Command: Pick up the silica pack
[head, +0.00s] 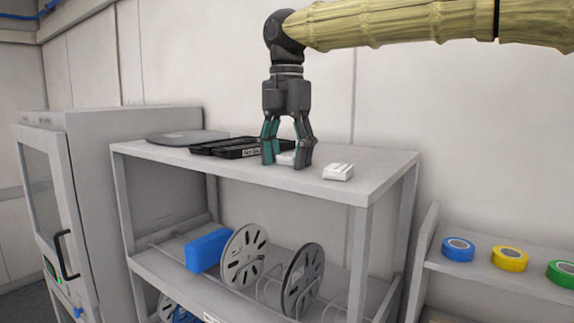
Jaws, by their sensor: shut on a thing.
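My gripper (287,157) points straight down at the top shelf of the trolley. Its green-sided fingers are shut on a small white thing, which I take to be the silica pack (286,158). The fingers hide much of the pack. It is at or very near the shelf surface; I cannot tell whether it touches. A second small white block (338,172) lies to the right of my gripper, apart from it, near the shelf's front edge.
Black trays (225,148) lie just left of my gripper, and a flat grey disc (187,138) further left. The trolley top (385,163) is bare at right. Reels (303,279) and a blue box (207,250) stand below. Coloured tape rolls (509,258) sit on the right-hand shelf.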

